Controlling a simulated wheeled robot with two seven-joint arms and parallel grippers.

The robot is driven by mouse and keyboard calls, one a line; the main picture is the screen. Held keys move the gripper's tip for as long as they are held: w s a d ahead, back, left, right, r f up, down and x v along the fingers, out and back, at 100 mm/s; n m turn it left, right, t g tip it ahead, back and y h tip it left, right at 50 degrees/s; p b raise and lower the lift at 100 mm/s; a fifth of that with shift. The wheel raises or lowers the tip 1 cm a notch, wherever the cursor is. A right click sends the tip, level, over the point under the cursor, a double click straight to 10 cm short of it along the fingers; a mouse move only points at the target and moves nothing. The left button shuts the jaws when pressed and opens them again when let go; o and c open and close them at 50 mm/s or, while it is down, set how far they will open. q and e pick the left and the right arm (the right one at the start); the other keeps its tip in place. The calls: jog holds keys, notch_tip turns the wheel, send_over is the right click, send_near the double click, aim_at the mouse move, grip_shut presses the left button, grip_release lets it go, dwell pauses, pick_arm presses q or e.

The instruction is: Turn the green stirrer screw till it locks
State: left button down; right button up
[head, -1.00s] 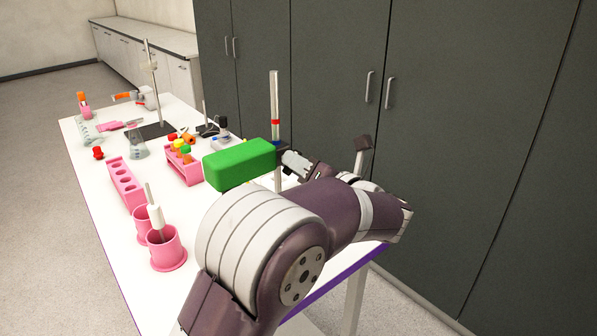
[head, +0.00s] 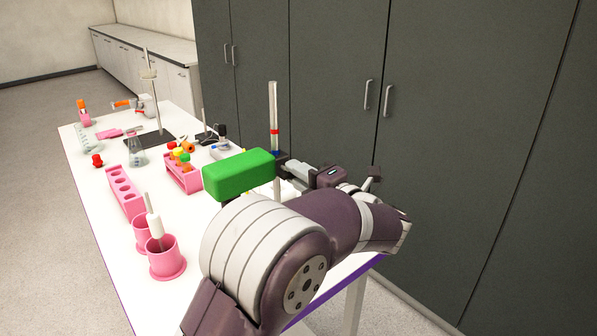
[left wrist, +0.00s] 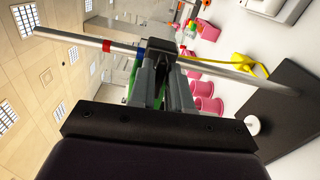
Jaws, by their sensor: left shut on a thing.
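The green stirrer (head: 238,174) is a large green block fixed on an upright metal rod (head: 273,103) with red and blue bands. My left gripper (head: 284,170) is at the block's right end, by the rod, and is shut on the stirrer screw there. In the left wrist view the rod (left wrist: 78,41) crosses the picture, and the gripper (left wrist: 162,62) is closed around a dark part beside it. Only slivers of the green block (left wrist: 132,84) show behind the fingers. The fingers hide most of the screw. The right gripper is not in view.
Pink cups (head: 167,262), a pink rack (head: 124,190) and another rack with coloured caps (head: 184,177) stand left of the stirrer on the white table (head: 105,225). A flask (head: 136,152) and a second stand (head: 154,100) are farther back. Dark cabinets (head: 335,80) rise behind.

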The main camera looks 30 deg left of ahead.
pick_arm(q)
jog(key=shift+m, duration=0.4)
jog(key=c, duration=1.1)
grip_release()
jog(key=b+v, duration=0.2)
jog(key=v, duration=1.1)
jog(key=shift+a, duration=0.1)
